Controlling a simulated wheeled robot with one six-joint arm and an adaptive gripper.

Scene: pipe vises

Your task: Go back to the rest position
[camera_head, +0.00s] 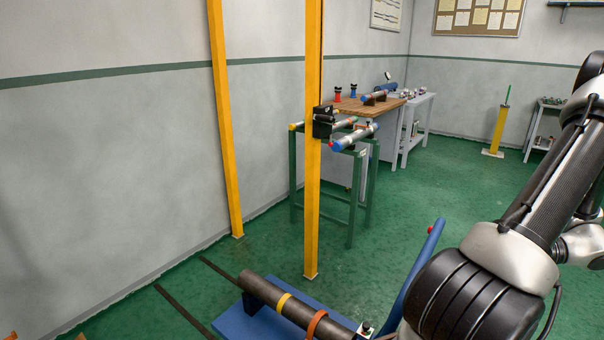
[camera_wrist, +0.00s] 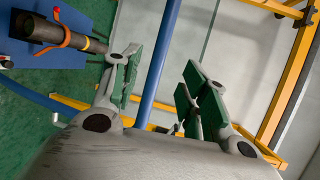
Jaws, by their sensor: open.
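My gripper (camera_wrist: 160,92) shows in the wrist view with its green-padded fingers spread apart. It is open, and nothing is held between the fingers. A blue bar (camera_wrist: 160,62) passes behind the gap between them; I cannot tell how far behind. In the head view my arm fills the right side, and the gripper itself is out of that view. A dark pipe (camera_head: 298,312) with a yellow band and an orange band lies on a blue base at the bottom. The same pipe shows at the upper left of the wrist view (camera_wrist: 62,36).
Two yellow posts (camera_head: 312,210) stand at centre left. A blue bar (camera_head: 420,262) rises beside my arm. Behind are a green stand (camera_head: 350,225) with pipes, a wooden-topped bench (camera_head: 366,106) and a grey table (camera_head: 415,125). Green floor (camera_head: 450,185) is clear at centre right.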

